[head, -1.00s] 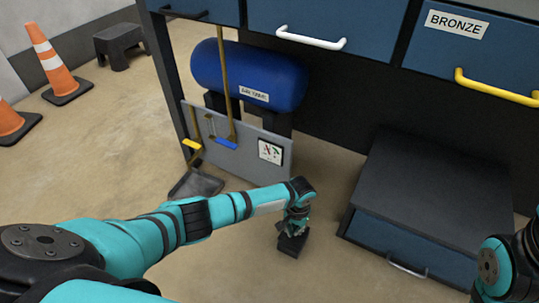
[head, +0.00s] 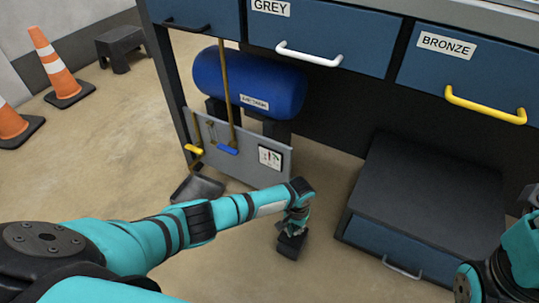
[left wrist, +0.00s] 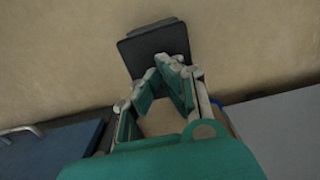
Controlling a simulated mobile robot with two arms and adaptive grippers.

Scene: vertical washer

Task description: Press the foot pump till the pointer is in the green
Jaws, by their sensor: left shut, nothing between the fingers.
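The foot pump (head: 291,246) is a small black block on the floor, beneath my left gripper (head: 296,226). In the left wrist view the pump's dark pad (left wrist: 155,48) lies just beyond the fingertips of my left gripper (left wrist: 168,66). The gripper is shut and empty, pointing down at the pad; I cannot tell whether it touches it. A small white gauge card (head: 270,157) is on a grey panel (head: 225,146); its pointer and any green zone are too small to read. My right arm shows at the lower right, its fingers out of view.
A blue tank (head: 250,82) stands behind the panel under the drawer bench. A dark low cabinet (head: 427,190) with a blue drawer stands right of the pump. A dustpan (head: 197,187) lies left. Orange cones (head: 60,66) and a stool (head: 123,48) stand farther left.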

